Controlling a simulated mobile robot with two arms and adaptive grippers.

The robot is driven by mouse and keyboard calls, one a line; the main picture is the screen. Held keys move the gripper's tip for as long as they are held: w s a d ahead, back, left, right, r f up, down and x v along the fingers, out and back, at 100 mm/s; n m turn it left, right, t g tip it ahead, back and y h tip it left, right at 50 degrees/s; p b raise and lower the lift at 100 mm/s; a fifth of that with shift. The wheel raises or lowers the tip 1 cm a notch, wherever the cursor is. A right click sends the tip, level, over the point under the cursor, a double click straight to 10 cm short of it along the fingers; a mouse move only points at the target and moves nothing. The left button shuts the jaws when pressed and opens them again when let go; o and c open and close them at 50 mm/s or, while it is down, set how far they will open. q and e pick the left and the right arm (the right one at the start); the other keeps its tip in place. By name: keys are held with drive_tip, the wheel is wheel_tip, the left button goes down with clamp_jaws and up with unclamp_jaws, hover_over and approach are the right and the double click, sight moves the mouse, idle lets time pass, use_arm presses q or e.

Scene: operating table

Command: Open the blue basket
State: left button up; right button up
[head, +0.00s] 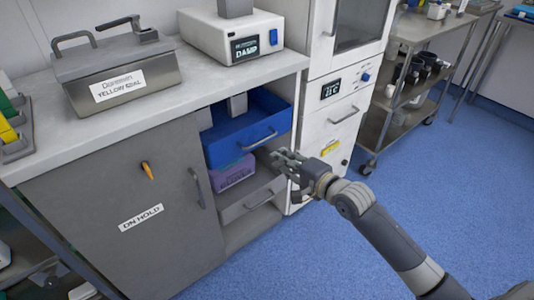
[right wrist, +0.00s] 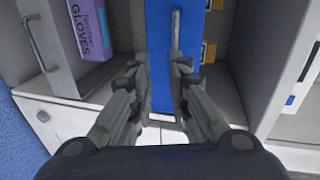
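The blue basket (head: 243,133) sits in the open bay of the grey cabinet, below the counter. Its inside shows over the front, with a grey item (head: 237,105) in it; it appears partly pulled out. Its metal handle (head: 259,138) runs along the front. My right gripper (head: 283,158) is just below and right of the handle. In the right wrist view its two fingers (right wrist: 160,68) are apart with nothing between them; the blue front (right wrist: 159,35) lies beyond, and the handle (right wrist: 176,33) is ahead of the right finger. My left gripper is out of view.
A purple glove box (head: 232,172) lies below the basket, above a grey drawer (head: 250,196). A grey door (head: 130,205) marked "ON HOLD" is to the left, a white appliance (head: 332,115) to the right. Blue floor in front is free.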

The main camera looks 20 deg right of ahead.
sight(258, 143)
drive_tip(key=b+x, duration=0.1)
drive_tip(key=x, duration=0.2)
drive_tip(key=r+x, duration=0.1)
drive_tip(key=x, duration=0.2)
drive_tip(key=a+r+b+x, duration=0.1)
drive_tip(key=x, duration=0.3)
drive_tip(key=shift+w+a+r+b, duration=0.1)
drive_tip(key=shift+w+b, duration=0.1)
drive_tip(key=shift+b, duration=0.15)
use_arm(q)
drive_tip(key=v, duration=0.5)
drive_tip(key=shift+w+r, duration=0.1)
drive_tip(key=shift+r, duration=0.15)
use_arm(e)
drive_tip(key=shift+y, duration=0.4)
clamp_jaws()
